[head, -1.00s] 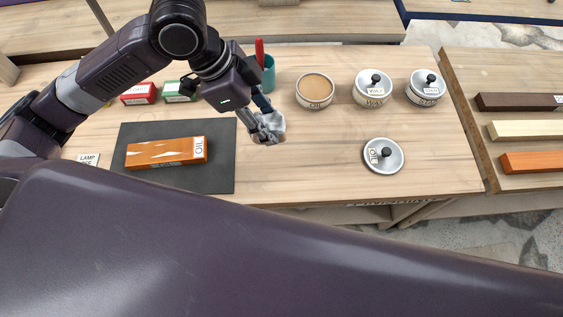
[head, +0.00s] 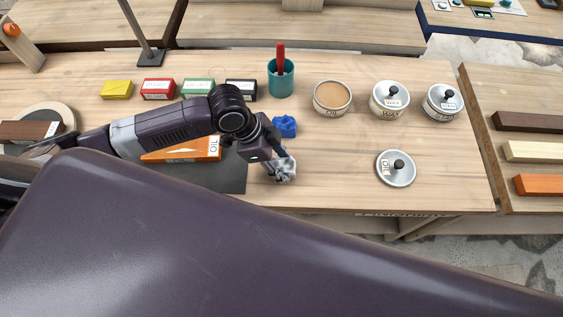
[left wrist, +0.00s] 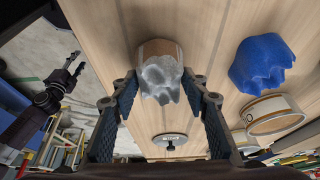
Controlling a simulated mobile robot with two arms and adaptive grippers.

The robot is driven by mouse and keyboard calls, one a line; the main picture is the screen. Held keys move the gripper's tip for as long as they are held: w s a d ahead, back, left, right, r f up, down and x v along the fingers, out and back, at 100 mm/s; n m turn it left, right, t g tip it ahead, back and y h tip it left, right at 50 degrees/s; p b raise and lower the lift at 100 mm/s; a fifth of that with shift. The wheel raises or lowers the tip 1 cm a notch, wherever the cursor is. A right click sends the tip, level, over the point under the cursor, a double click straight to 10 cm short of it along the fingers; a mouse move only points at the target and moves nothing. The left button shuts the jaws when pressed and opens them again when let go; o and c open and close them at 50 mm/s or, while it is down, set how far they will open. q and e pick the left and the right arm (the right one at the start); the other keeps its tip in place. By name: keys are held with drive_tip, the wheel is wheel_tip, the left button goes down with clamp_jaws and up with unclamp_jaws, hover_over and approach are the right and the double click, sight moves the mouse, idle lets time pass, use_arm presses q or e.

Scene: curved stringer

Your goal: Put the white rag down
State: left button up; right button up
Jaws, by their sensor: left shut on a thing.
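The white rag (head: 285,170), crumpled and greyish white, is in the fingers of my left gripper (head: 279,160), low over the table's front part, right of the dark mat. In the left wrist view the rag (left wrist: 160,80) bunches between the two fingertips, with a brownish patch behind it. My left gripper is shut on it. I cannot tell whether the rag touches the wood. My right arm shows at the left of the left wrist view, its gripper (left wrist: 75,62) small and dark, its jaws unclear.
A blue rag (head: 284,126) lies just behind the white one. An open oil tin (head: 332,98), two lidded tins and a loose lid (head: 396,168) stand right. Bare wood lies between gripper and lid.

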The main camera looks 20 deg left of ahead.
use_arm(q)
drive_tip(key=shift+f, duration=0.2)
use_arm(e)
drive_tip(key=shift+a, duration=0.1)
use_arm(q)
drive_tip(key=o, duration=0.6)
drive_tip(key=shift+f, duration=0.15)
drive_tip(key=o, duration=0.4)
use_arm(e)
drive_tip(key=shift+a, duration=0.3)
use_arm(q)
drive_tip(key=v, duration=1.2)
drive_tip(key=shift+r+b, duration=0.25)
drive_tip(key=shift+b, duration=0.15)
use_arm(e)
drive_tip(key=shift+d+f, duration=0.3)
drive_tip(key=shift+f, duration=0.05)
use_arm(q)
drive_tip(key=shift+f, duration=0.1)
